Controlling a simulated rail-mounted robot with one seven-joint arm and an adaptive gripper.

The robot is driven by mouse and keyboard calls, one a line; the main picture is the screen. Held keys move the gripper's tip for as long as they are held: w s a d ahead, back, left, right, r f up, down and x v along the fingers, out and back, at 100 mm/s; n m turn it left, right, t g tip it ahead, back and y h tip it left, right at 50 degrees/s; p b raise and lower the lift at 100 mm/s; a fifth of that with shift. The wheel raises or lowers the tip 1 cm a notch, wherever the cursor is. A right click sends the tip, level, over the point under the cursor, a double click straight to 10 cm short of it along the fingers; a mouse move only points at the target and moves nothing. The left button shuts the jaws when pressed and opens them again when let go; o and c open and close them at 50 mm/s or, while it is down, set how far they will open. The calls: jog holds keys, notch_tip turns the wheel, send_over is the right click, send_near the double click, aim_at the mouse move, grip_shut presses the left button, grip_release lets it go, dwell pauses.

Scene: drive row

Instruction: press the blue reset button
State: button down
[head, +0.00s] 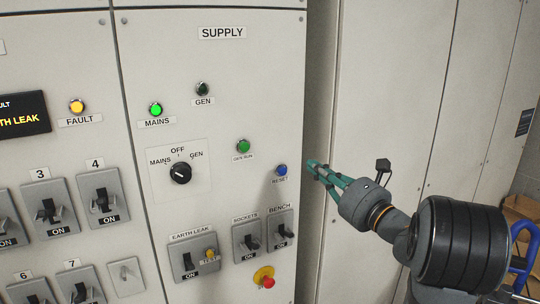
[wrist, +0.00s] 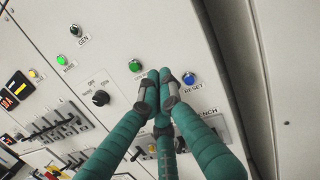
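The blue reset button (head: 281,170) sits on the right part of the SUPPLY panel, above a RESET label. It also shows in the wrist view (wrist: 189,78), just right of my fingertips. My gripper (head: 314,168) has teal fingers and is to the right of the button in the head view, apart from it as far as I can see. In the wrist view my gripper's fingertips (wrist: 161,80) are together with nothing between them. The button is unobstructed in both views.
A green button (head: 243,146) is up and left of the blue one. Below are the SOCKETS switch (head: 247,242), the BENCH switch (head: 281,231) and a red emergency knob (head: 267,281) on yellow. A black rotary selector (head: 180,173) is left. Plain cabinet doors (head: 385,80) stand right.

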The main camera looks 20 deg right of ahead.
notch_tip(320, 180, down, 7)
jog(key=m+g+h, duration=0.1)
jog(key=m+g, duration=0.1)
jog(key=m, duration=0.1)
jog(key=shift+w+d+f+m+h, duration=0.15)
jog(key=shift+w+d+m+h, duration=0.2)
jog(key=shift+d, duration=0.1)
jog(key=shift+w, duration=0.15)
jog(key=p, duration=0.4)
send_near(281, 172)
jog(key=w, duration=0.5)
jog(key=shift+w+a, duration=0.15)
jog(key=shift+a, duration=0.25)
jog(key=shift+w+a+f+p, duration=0.15)
jog(key=shift+w+p, duration=0.2)
jog(key=shift+w, duration=0.3)
